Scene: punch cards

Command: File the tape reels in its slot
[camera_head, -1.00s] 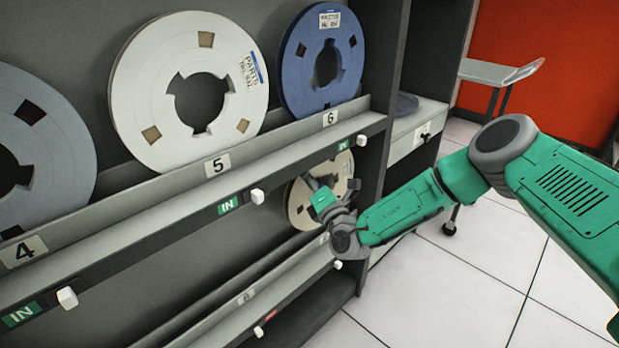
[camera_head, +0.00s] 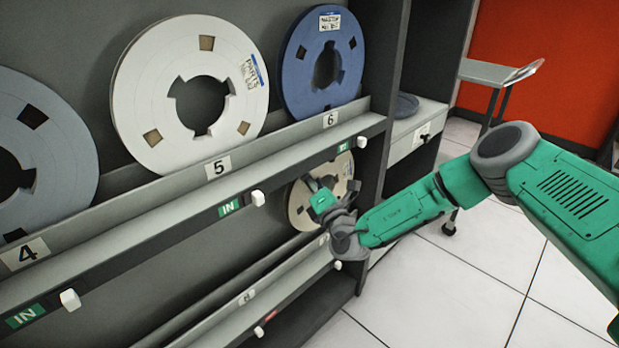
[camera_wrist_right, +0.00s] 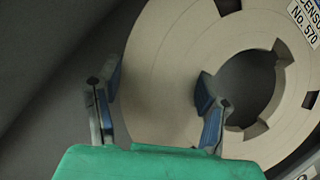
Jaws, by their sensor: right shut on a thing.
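A beige tape reel (camera_head: 342,169) stands in the lower shelf below slot 6, partly hidden by my right gripper (camera_head: 318,190). In the right wrist view the beige reel (camera_wrist_right: 178,50) carries a label with "No. 570". My right gripper (camera_wrist_right: 158,85) is shut on its flange, one finger by the outer rim and the other at the hub opening. On the upper shelf stand a grey-blue reel (camera_head: 70,140) at slot 4, a white reel (camera_head: 145,90) at slot 5 and a blue reel (camera_head: 298,75) at slot 6. My left gripper is not in view.
The upper shelf ledge (camera_head: 120,222) has number plates, green "IN" tags and white knobs. A lower ledge (camera_head: 215,322) has a red tag. A round grey item (camera_head: 406,104) lies on a side counter. A cart (camera_head: 490,71) stands behind; the tiled floor (camera_head: 450,290) is open.

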